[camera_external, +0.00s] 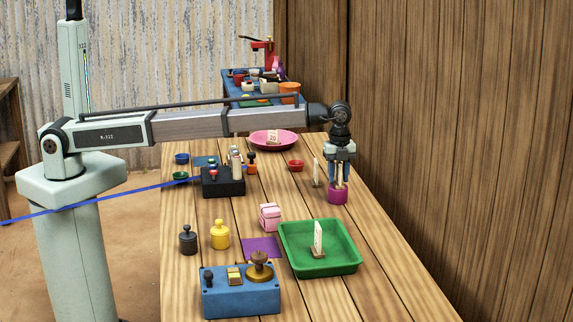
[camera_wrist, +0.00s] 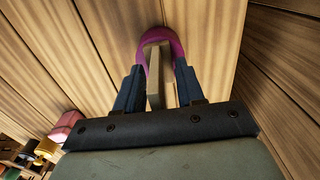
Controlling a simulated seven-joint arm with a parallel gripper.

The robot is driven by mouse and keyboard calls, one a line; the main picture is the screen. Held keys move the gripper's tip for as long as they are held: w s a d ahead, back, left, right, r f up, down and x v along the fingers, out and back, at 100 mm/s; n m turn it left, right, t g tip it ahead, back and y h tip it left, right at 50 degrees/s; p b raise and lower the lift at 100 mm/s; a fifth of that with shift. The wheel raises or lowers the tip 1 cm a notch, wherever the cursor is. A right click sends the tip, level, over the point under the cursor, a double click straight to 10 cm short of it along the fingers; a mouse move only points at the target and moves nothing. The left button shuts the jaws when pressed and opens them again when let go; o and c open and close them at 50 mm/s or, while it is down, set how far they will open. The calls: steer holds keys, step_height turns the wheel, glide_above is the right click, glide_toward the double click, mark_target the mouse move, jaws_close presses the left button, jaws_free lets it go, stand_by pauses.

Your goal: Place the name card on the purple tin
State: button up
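My gripper (camera_external: 340,184) points straight down over the purple tin (camera_external: 337,197) on the right side of the table. A slim, pale wooden-coloured piece, apparently the name card (camera_wrist: 154,80), is between its fingers. The purple tin also shows as a curved rim (camera_wrist: 181,44) behind the card in the wrist view.
Another upright card (camera_external: 316,172) stands just left of the tin. A green tray (camera_external: 345,268) with a card is nearer. A pink box (camera_external: 270,217) and a black box (camera_external: 222,187) lie left. A wooden wall (camera_external: 450,120) runs along the right. Bare table lies around the tin.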

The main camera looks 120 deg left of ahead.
step_height(320, 180, up, 12)
steer(key=shift+r, duration=0.1)
stand_by(0.5)
